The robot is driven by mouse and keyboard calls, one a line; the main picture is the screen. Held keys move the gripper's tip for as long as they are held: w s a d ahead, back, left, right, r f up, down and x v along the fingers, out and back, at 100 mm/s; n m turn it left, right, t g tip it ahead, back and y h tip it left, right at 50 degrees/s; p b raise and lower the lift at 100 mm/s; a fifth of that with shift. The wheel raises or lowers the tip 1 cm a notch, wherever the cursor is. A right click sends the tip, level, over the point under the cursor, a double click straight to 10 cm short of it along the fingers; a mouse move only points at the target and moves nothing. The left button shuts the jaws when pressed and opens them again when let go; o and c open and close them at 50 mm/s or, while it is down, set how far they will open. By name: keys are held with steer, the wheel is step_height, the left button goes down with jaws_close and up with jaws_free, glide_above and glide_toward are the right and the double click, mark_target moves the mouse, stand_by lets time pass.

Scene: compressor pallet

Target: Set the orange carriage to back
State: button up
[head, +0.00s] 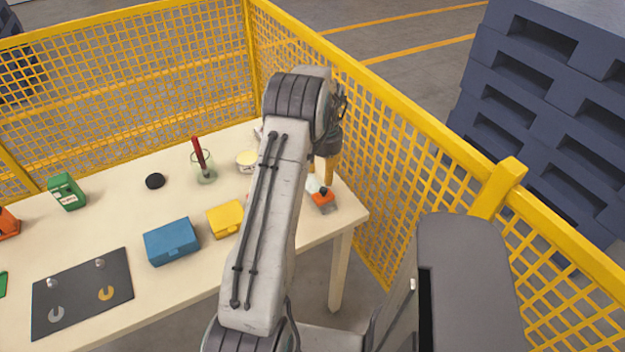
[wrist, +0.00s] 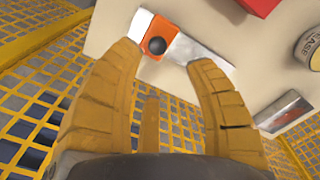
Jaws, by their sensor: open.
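The orange carriage (head: 322,199) with a dark round knob is near the right end of the table in the head view. In the wrist view the orange carriage (wrist: 150,52) sits at one end of a silver rail (wrist: 197,50), beside a white block (wrist: 142,24). Its black knob (wrist: 156,46) faces me. My gripper (wrist: 165,58) is open, its yellow fingers spread with the carriage between and just beyond the tips. In the head view my gripper (head: 325,170) points down just behind the carriage. Whether the fingers touch it, I cannot tell. My arm hides part of the table.
The table (head: 120,210) holds a yellow box (head: 225,218), a blue box (head: 171,242), a green container (head: 67,191), a black puck (head: 155,181) and a glass with a red stick (head: 204,172). Yellow mesh fencing (head: 390,140) stands close along the table's back and right.

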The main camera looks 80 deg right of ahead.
mark_target(324, 189)
steer(key=shift+s+a+f+p, duration=0.1)
steer(key=shift+f+p, duration=0.25)
steer(key=shift+f, duration=1.4)
steer(key=shift+a+f+p, duration=0.1)
steer(key=shift+f+p, duration=0.25)
steer(key=shift+f, duration=1.35)
steer(key=shift+c, duration=0.2)
jaws_close()
